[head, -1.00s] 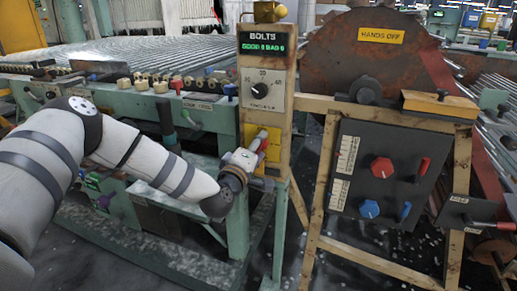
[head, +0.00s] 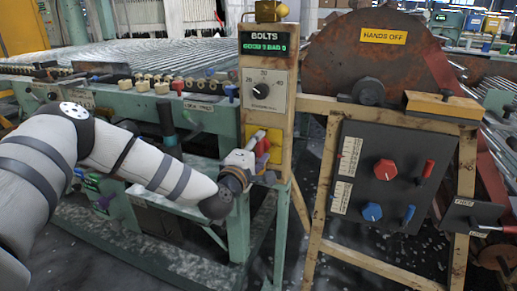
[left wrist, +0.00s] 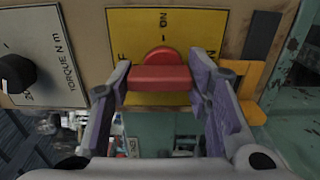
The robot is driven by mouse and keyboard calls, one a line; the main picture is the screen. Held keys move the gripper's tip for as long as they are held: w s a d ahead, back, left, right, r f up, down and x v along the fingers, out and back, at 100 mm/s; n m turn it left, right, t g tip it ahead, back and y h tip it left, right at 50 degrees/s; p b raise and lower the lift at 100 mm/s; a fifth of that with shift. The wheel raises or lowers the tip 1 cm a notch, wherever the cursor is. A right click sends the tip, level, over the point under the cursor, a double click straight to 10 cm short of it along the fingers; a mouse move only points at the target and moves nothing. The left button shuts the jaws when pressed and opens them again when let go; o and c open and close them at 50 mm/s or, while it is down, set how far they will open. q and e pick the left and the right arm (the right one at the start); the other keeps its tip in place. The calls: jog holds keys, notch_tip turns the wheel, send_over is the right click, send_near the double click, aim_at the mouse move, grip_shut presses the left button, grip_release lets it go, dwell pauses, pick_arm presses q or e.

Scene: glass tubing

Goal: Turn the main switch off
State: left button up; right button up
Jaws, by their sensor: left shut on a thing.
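The main switch is a red knob with a bar handle (left wrist: 160,78) on a yellow plate (left wrist: 195,38). Letters reading ON show on the plate, and an F shows at its left edge. In the head view the red handle (head: 262,147) shows on the post, partly hidden by my gripper. My left gripper (left wrist: 153,92) is shut on the red handle, one purple-padded finger at each end of the bar. In the wrist picture the bar lies level. In the head view the left gripper (head: 252,158) reaches the post from the left. My right gripper is not in view.
A torque dial (head: 261,90) and a BOLTS display (head: 264,45) sit above the switch on the wooden post. A dark panel (head: 385,180) with red and blue knobs stands to the right. A green machine frame (head: 215,118) is behind my left arm.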

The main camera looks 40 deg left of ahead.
pick_arm(q)
jog(key=o, duration=1.2)
jog(key=shift+c, duration=0.2)
jog(key=v, duration=1.2)
